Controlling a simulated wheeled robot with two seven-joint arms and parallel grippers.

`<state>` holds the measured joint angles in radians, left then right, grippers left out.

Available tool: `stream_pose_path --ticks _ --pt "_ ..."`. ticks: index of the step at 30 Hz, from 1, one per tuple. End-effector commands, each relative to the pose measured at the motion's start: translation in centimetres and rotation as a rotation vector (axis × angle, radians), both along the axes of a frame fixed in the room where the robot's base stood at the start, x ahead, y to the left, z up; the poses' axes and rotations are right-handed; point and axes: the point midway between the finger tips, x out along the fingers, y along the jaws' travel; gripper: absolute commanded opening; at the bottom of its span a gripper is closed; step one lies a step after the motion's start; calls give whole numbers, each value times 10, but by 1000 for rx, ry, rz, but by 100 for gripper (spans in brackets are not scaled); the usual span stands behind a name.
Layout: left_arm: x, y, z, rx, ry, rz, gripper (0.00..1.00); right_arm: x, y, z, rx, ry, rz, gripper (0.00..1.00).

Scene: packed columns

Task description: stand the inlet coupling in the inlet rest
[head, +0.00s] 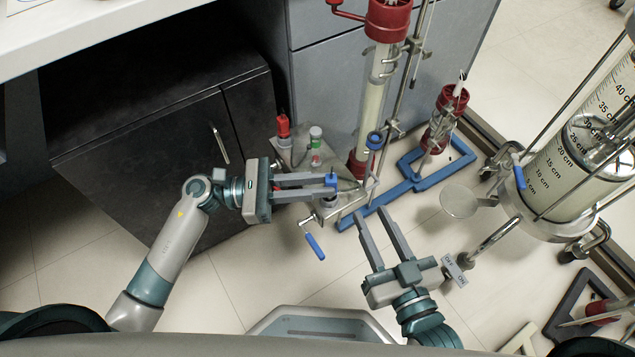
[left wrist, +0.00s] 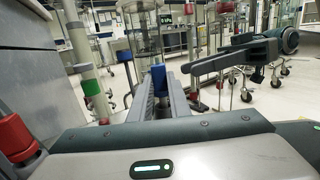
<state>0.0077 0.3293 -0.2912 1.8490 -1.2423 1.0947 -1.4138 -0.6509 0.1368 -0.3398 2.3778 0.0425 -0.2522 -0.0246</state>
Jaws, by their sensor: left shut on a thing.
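My left gripper (head: 332,187) is shut on a small blue piece (head: 331,180), which looks like the inlet coupling. The blue piece also shows between the two fingers in the left wrist view (left wrist: 158,80). It is held above or beside a grey metal stand plate (head: 300,152) next to the tall column (head: 374,95). A short grey cup-like part (head: 328,201) shows just below the fingertips; I cannot tell whether it is the inlet rest or whether the coupling touches it. My right gripper (head: 381,228) is open and empty, lower and to the right.
A blue-handled valve (head: 315,246) juts out in front. A blue base frame (head: 408,185) and a large graduated column (head: 575,165) stand to the right. A dark cabinet (head: 150,140) is behind my left arm.

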Motion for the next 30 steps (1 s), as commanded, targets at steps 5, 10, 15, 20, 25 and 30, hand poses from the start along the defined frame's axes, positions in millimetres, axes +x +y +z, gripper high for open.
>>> stream_pose_path --ticks 5,10,15,20,25,30 --pt "0 0 -4 0 0 0 0 0 0 -5 0 0 0 31" --pt "0 0 -8 0 0 0 0 0 0 -8 0 0 0 31" --pt "0 0 -11 0 0 -1 0 0 0 -12 0 0 0 31" --pt "0 0 -12 0 0 0 26 0 0 -13 0 0 0 31" --pt "0 0 -12 0 0 0 38 0 0 -13 0 0 0 31" --pt "0 0 -12 0 0 0 38 0 0 -13 0 0 0 31"
